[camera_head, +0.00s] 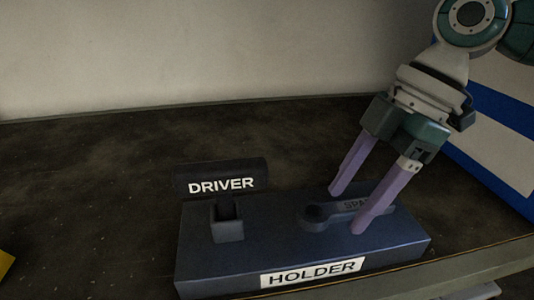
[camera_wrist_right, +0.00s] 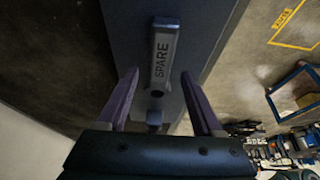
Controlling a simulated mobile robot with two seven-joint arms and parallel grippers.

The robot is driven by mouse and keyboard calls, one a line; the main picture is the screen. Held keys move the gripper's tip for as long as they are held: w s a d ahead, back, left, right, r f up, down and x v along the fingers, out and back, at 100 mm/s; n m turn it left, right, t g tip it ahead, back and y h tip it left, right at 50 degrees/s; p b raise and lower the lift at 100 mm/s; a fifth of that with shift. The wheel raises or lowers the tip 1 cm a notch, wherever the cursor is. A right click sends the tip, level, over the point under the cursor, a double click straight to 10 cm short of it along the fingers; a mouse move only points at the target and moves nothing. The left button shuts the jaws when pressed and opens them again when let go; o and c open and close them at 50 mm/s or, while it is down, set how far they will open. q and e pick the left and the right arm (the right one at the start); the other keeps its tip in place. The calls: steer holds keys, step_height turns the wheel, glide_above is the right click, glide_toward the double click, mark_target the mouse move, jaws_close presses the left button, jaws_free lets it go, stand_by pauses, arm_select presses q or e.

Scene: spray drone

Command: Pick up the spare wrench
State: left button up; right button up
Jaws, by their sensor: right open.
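The spare wrench (camera_head: 317,216) is a dark grey tool lying flat on the right part of the blue holder block (camera_head: 265,252). Its handle carries the word SPARE and also shows in the right wrist view (camera_wrist_right: 163,55). My right gripper (camera_head: 345,211) comes down from the upper right with its two purple fingers open, one on each side of the wrench handle. In the right wrist view the gripper (camera_wrist_right: 160,73) shows a gap between each finger and the handle. Part of the handle is hidden behind the near finger in the head view. My left gripper is not in view.
A small square socket (camera_head: 227,222) stands on the left part of the holder. A blue and white striped panel (camera_head: 490,120) is at the right.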

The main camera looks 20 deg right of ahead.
steer(key=shift+f, duration=0.25)
stand_by(0.3)
steer(key=shift+c, duration=0.4)
jaws_close()
stand_by(0.3)
